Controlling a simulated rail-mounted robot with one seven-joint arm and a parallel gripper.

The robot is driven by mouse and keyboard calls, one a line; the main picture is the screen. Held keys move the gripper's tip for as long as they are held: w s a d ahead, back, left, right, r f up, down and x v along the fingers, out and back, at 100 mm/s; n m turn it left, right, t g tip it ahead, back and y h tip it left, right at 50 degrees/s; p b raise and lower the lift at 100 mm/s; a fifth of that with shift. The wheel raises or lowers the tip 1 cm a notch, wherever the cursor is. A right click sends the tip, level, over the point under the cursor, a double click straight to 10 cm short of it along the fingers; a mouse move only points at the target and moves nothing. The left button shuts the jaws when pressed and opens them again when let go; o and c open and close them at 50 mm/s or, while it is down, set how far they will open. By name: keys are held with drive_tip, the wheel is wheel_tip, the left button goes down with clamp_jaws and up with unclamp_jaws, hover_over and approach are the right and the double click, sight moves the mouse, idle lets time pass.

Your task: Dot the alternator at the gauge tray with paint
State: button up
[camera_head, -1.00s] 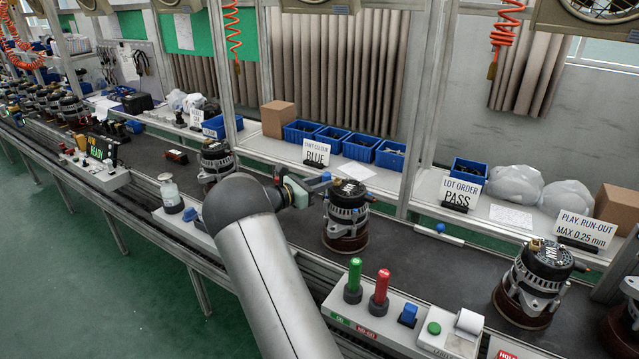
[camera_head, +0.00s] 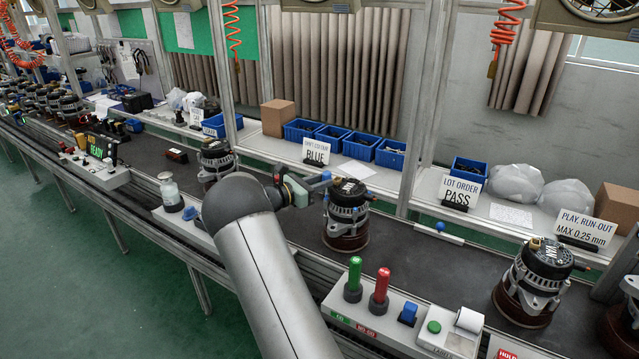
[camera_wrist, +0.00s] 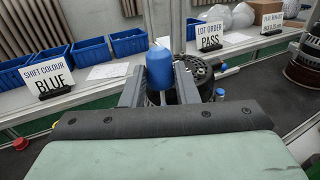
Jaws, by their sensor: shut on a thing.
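My gripper (camera_head: 308,188) is shut on a blue paint marker (camera_wrist: 160,66), which stands up between the two fingers in the wrist view. In the head view a little of its blue shows at the left edge of an alternator's top. This alternator (camera_head: 346,212) is black and silver, upright on a brown round base on the belt, behind the gauge tray (camera_head: 340,308). It is partly hidden behind the marker and fingers in the wrist view (camera_wrist: 203,72). I cannot tell whether the marker touches it. The tray holds a green (camera_head: 354,276) and a red gauge (camera_head: 381,288).
A sign (camera_head: 316,152) reads shift colour BLUE; another (camera_head: 459,191) reads lot order PASS. Other alternators stand left (camera_head: 215,160) and right (camera_head: 536,278) on the belt. Blue bins (camera_head: 391,154) line the back shelf.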

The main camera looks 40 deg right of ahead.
wheel_tip(320, 180, up, 5)
drive_tip(key=p, duration=0.2)
drive_tip(key=shift+f+p, duration=0.1)
drive_tip(key=shift+p, duration=0.2)
